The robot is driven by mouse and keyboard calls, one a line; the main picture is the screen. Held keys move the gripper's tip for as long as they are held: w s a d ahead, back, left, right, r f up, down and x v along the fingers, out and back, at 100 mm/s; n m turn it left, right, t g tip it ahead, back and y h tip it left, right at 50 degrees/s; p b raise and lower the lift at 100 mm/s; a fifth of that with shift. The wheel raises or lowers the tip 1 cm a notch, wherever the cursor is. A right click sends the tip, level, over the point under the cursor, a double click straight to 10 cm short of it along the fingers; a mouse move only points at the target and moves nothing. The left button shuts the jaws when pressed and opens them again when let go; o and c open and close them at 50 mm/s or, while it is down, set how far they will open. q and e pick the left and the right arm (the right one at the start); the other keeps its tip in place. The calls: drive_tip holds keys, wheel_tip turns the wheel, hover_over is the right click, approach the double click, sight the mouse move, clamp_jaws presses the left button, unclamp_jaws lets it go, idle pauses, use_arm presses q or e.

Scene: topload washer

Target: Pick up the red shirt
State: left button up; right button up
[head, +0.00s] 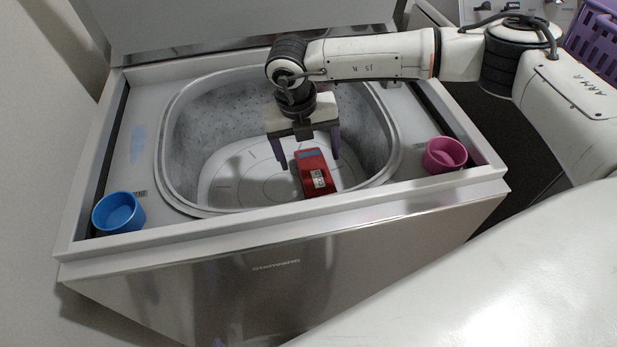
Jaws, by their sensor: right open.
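A red item (314,174), with a blue-grey patch and a small pale label, is in the open washer drum (222,188). It looks boxy, and I cannot make out a shirt shape. My right gripper (308,160) reaches down into the drum from above. Its jaws are open, with one dark finger to the left of the red item and the other to its upper right. I cannot tell whether either finger touches it. My left gripper is not in view.
The washer's rim (270,220) surrounds the drum, and its raised lid (230,25) stands behind. A blue cup (118,214) sits at the left front corner and a pink cup (444,155) at the right. A purple basket (597,40) is at the far upper right.

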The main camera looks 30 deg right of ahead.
sight(315, 176)
drive_tip(key=f, duration=0.2)
drive_tip(key=d+f, duration=0.1)
drive_tip(key=f, duration=0.1)
drive_tip(key=shift+f, duration=0.35)
drive_tip(key=shift+w+d+f, duration=0.1)
drive_tip(key=shift+d+f, duration=0.15)
drive_tip(key=shift+f, duration=0.9)
drive_tip(key=shift+w+d+f, duration=0.1)
drive_tip(key=shift+d+f, duration=0.1)
drive_tip(key=shift+f, duration=0.9)
drive_tip(key=shift+s, duration=0.1)
drive_tip(key=c, duration=1.3)
